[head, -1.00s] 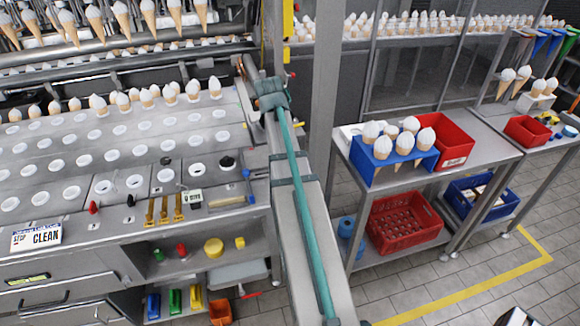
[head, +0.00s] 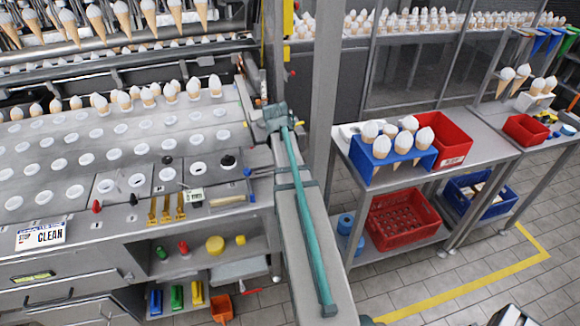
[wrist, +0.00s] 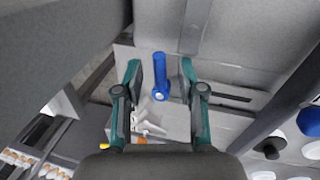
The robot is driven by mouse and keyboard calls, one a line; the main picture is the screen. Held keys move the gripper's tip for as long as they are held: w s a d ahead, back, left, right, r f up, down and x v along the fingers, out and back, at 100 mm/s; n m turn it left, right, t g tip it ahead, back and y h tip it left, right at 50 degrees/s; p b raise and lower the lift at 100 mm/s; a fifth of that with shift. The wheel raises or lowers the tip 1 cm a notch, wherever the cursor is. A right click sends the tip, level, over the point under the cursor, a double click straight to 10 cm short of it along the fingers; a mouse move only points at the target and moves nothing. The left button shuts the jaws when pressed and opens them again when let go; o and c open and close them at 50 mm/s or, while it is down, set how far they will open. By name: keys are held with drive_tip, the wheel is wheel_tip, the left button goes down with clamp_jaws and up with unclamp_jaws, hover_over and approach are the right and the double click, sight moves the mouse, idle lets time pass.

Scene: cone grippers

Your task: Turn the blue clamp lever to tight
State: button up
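The blue clamp lever (wrist: 161,66) shows in the wrist view as a short blue bar with a rounded end that has a pale centre. It points toward my gripper against a grey metal surface. My gripper (wrist: 160,78) is open, with one dark, teal-backed finger on each side of the lever and a visible gap on both sides. I cannot tell whether the lever is at the same depth as the fingertips. In the head view my gripper's fingers are not visible; my grey and teal arm (head: 305,215) reaches over the right end of the machine.
A metal bench (head: 120,205) with rows of holes and cones fills the left. Red, black and yellow small parts and a CLEAN sign (head: 42,235) sit along its front edge. To the right stand a table with a blue cone rack (head: 395,150) and a red bin (head: 447,140).

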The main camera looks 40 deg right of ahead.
clamp_jaws()
drive_tip(key=shift+s+d+n, duration=0.2)
drive_tip(key=shift+d+n, duration=0.15)
drive_tip(key=shift+n, duration=0.75)
drive_tip(key=shift+d+n+t, duration=0.35)
drive_tip(key=shift+n+t, duration=0.05)
drive_tip(key=shift+n, duration=0.8)
unclamp_jaws()
